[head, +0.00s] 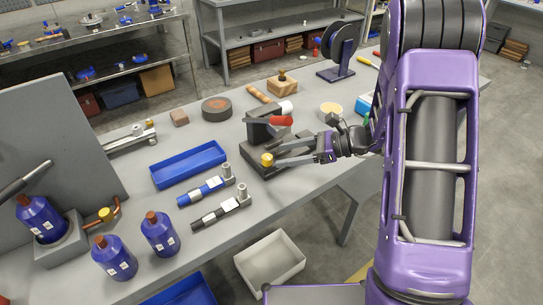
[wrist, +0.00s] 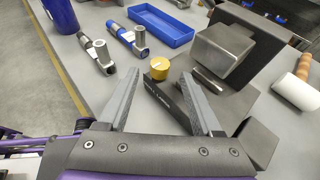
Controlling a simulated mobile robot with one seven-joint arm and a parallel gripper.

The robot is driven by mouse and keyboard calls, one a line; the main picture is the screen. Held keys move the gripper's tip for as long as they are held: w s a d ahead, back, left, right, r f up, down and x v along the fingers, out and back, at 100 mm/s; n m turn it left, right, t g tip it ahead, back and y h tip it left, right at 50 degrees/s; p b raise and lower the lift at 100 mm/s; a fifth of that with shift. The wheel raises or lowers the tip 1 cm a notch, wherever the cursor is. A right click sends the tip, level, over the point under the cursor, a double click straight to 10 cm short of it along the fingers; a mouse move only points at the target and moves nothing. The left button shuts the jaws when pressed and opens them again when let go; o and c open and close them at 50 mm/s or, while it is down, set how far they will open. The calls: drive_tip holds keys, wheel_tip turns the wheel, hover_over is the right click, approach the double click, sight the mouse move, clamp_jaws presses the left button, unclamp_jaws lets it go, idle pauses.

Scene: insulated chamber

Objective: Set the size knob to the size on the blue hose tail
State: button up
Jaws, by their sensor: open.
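The yellow size knob (head: 267,159) sits at the front end of a dark machine base (head: 254,166). It also shows in the wrist view (wrist: 159,68), where marks on its top are too small to read. My gripper (head: 276,153) is open and empty, with its fingers pointing at the knob. In the wrist view the knob appears between the fingertips (wrist: 160,78), near their far ends; I cannot tell whether they touch it. The blue hose tail (head: 205,191) lies on the table with a metal fitting and a white label, whose size I cannot read.
A black hose tail (head: 220,210) lies beside the blue one, and a blue tray (head: 188,166) is behind them. The machine's red handle (head: 281,120) and grey head (wrist: 225,52) rise near my gripper. Blue bottles (head: 160,234) stand at the front left.

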drive_tip(key=v, duration=1.1)
drive_tip(key=shift+d, duration=0.2)
